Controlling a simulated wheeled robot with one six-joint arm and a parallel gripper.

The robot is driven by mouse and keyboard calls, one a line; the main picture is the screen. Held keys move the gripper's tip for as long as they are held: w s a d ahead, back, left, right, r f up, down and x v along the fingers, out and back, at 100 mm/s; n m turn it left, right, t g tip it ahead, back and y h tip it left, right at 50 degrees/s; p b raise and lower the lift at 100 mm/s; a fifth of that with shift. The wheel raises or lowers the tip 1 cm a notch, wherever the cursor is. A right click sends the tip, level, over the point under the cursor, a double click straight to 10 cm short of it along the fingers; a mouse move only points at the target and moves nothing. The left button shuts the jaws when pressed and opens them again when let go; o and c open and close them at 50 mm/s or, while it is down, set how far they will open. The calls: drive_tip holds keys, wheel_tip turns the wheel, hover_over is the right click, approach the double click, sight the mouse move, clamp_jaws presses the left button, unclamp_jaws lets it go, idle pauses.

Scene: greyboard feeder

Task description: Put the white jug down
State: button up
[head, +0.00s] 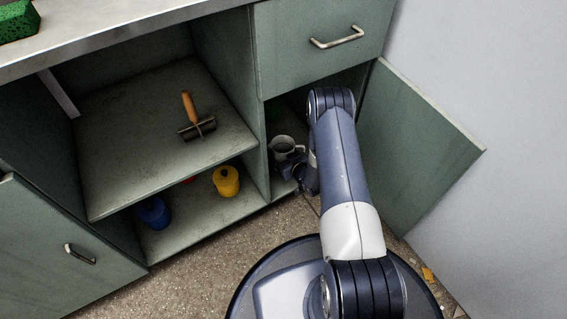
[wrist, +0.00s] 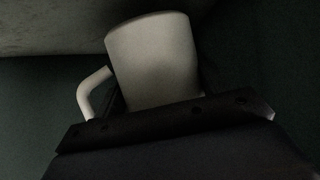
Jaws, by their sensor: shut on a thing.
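The white jug (head: 282,146) is inside the right compartment of the green cabinet, behind the open door. It looks dull white in the shade. My gripper (head: 303,178) is at the jug, low in that compartment, partly hidden by my own arm. In the wrist view the jug (wrist: 152,62) stands out above the dark gripper body, slightly tilted in the picture, with its handle (wrist: 92,92) on the left. My gripper is shut on the jug. The lower part of the jug and the fingertips are hidden, and I cannot tell whether the jug touches the compartment floor.
The open cabinet door (head: 415,150) stands to the right of my arm. A partition (head: 258,150) bounds the compartment on the left. A roller with an orange handle (head: 188,106) lies on the left shelf. A yellow container (head: 226,182) and a blue one (head: 154,213) stand below it.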

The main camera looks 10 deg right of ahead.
wheel_tip(320, 180, down, 3)
drive_tip(key=shift+f+b, duration=0.1)
drive_tip(key=shift+b, duration=0.55)
drive_tip(key=o, duration=1.3)
drive_tip(key=p+v, duration=0.5)
drive_tip(key=v, duration=0.7)
